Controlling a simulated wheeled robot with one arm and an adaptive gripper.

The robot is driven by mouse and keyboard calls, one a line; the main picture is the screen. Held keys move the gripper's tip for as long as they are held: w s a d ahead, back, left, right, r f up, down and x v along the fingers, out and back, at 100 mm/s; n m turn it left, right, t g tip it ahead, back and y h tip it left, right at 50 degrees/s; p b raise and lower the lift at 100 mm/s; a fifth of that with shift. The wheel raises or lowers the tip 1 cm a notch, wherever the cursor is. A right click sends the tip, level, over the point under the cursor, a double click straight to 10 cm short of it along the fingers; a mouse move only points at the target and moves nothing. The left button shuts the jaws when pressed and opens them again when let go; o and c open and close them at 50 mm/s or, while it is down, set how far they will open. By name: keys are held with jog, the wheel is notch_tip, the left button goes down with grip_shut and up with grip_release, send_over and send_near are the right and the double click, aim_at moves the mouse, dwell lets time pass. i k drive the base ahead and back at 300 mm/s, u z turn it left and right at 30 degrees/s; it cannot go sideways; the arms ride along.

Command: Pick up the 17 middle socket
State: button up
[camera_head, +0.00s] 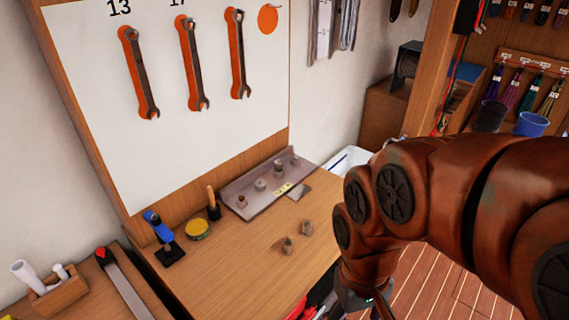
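A grey rail tray (240,210) lies at the back of the wooden workbench (215,275). No size marking on any socket is readable, so I cannot tell which is the 17 middle socket. My gripper (372,306) is at the bottom edge, right of the bench, mostly hidden by my rust-red arm. Its fingers cannot be made out.
A yellow tin (197,229), a wooden-handled tool (213,204) and a blue tool (159,230) stand left of the tray. A white board with wrenches (190,65) rises behind. The bench front is mostly clear; tools (310,308) lie at the bottom edge.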

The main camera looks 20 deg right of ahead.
aim_at(279, 166)
jog(key=u, duration=3.65)
jog(key=k, duration=2.2)
jog(key=z, duration=1.35)
jog(key=i, duration=0.5)
jog(key=u, duration=0.1)
